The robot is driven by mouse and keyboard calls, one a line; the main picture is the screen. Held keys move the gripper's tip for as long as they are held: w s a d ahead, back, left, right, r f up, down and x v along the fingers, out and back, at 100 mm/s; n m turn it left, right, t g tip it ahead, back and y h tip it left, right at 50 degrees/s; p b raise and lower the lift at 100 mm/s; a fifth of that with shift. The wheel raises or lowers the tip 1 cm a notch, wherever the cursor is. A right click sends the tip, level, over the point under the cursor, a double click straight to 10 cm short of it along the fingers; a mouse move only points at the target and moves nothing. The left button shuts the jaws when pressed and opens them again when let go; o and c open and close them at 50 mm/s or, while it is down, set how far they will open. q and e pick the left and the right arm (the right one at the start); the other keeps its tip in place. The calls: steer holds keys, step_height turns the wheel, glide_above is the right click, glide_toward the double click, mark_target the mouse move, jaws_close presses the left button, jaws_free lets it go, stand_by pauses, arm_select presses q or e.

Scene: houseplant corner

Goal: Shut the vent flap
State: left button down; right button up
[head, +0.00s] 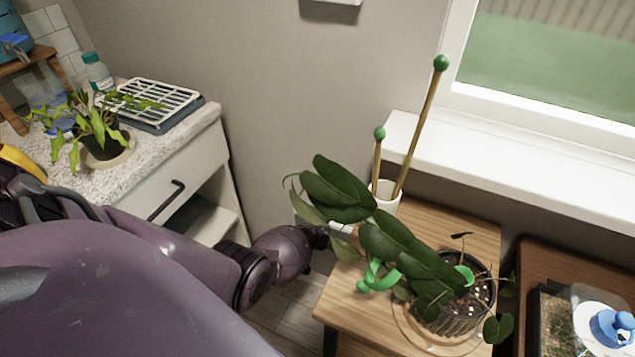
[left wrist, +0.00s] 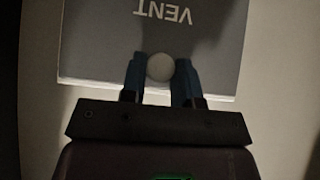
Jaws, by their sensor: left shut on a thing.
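The vent flap (left wrist: 110,40) fills the top of the left wrist view as a grey panel marked VENT, upside down in that picture. A round pale knob (left wrist: 159,67) sits near its lower edge. My left gripper (head: 326,233) is low by the wall behind the plant table, partly behind leaves. In the left wrist view its two blue fingertips are shut on the knob, one on each side. How far the flap stands open I cannot tell. My right gripper is in neither view.
A wooden table (head: 345,297) with a large-leaved potted plant (head: 455,300) and a white stake holder (head: 386,194) stands right of my left gripper. A drawer cabinet (head: 190,180) is on the left. The window sill (head: 480,160) is at the right.

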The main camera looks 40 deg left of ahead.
arm_select(q)
steer(key=shift+w+a+r, duration=0.1)
steer(key=shift+w+r, duration=0.5)
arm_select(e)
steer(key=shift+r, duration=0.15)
arm_select(q)
steer(key=c, duration=0.9)
jaws_free()
steer(key=shift+s, duration=0.1)
steer(key=shift+o, duration=0.2)
steer(key=shift+f, duration=0.1)
steer(key=shift+s+r, duration=0.1)
steer(key=shift+r, duration=0.1)
steer(key=p+v, duration=0.8)
steer(key=v, duration=0.2)
steer(key=shift+s+f, duration=0.15)
steer(key=shift+s, duration=0.4)
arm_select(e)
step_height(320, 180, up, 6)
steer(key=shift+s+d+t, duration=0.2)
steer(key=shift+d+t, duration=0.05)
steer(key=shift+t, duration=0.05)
